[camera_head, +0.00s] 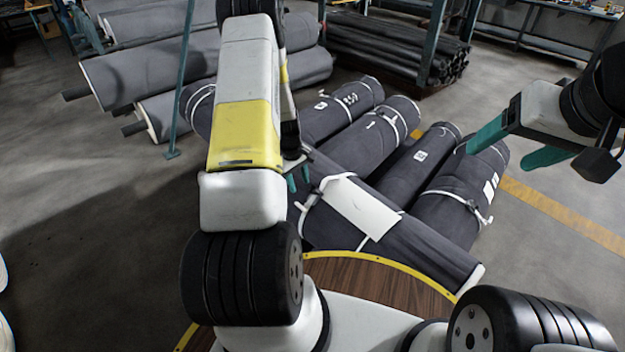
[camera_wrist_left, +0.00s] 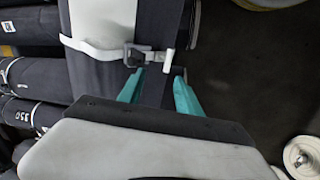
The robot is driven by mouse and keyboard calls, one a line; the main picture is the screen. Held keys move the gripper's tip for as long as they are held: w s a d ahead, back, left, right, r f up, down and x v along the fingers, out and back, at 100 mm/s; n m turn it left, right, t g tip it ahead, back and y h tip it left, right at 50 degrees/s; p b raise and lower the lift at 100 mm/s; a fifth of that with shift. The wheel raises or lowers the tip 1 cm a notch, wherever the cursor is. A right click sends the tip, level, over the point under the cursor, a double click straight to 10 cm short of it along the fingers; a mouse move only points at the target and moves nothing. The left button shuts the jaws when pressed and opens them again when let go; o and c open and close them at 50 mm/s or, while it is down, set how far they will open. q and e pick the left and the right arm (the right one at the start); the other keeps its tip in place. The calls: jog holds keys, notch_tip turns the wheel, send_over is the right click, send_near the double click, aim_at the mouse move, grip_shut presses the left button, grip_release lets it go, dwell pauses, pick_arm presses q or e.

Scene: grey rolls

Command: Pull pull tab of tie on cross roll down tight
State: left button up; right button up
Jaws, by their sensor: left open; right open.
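The cross roll (camera_head: 410,245) is a dark grey roll lying across the front of the other rolls, with a white sheet (camera_head: 362,207) on it. A white tie (camera_head: 308,202) wraps its left part. In the left wrist view the tie (camera_wrist_left: 95,48) runs to a grey buckle (camera_wrist_left: 138,56), with a white pull tab (camera_wrist_left: 168,63) just right of it. My left gripper (camera_wrist_left: 160,84) is open, its teal fingers just below the buckle and tab, the tab near the right finger. It is partly hidden behind my arm in the head view (camera_head: 298,182). My right gripper (camera_head: 500,157) is open and empty, raised at the right.
Several tied grey rolls (camera_head: 385,135) lie behind the cross roll. Larger rolls (camera_head: 150,70) are stacked at back left beside a teal post (camera_head: 181,90). A rack of dark rolls (camera_head: 400,45) stands behind. Floor is clear at right, with a yellow line (camera_head: 560,210).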

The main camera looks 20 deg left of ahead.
aim_at(299, 204)
pick_arm(q)
jog(key=shift+n, duration=0.3)
notch_tip(299, 204, down, 11)
jog(key=shift+w+a+f, duration=0.1)
jog(key=shift+w, duration=0.05)
grip_shut()
dwell(1.4)
